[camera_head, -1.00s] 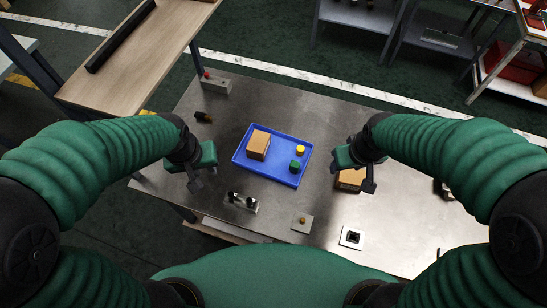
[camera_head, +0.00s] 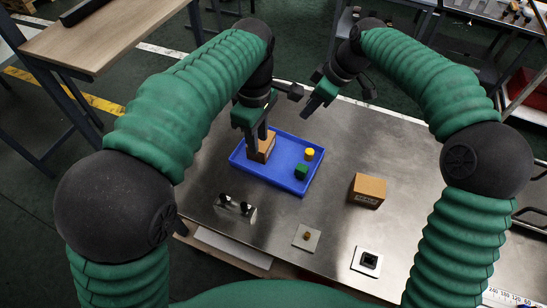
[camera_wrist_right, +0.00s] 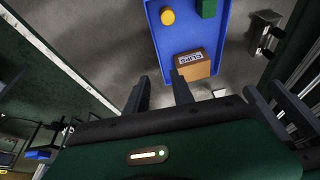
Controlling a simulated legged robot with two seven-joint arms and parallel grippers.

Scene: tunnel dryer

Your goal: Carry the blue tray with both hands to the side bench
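The blue tray (camera_head: 290,172) lies flat on the steel table. It holds a brown box (camera_head: 266,150), a yellow cylinder (camera_head: 309,154) and a green cube (camera_head: 301,171). My left gripper (camera_head: 256,155) points down over the tray's left side, its fingers apart and partly hiding the box; contact with the tray or box is unclear. My right gripper (camera_head: 307,113) is above and behind the tray's far edge. In the right wrist view its fingers (camera_wrist_right: 161,85) are apart with nothing between them, near the tray (camera_wrist_right: 152,28). A wooden-topped bench (camera_head: 110,35), possibly the side bench, stands at upper left.
Another brown box (camera_head: 368,190) sits on the steel table (camera_head: 330,215) to the tray's right. A metal fixture (camera_head: 236,208), a plate with a brass knob (camera_head: 307,237) and a white square socket (camera_head: 367,261) lie nearer. Green floor separates the table and wooden bench.

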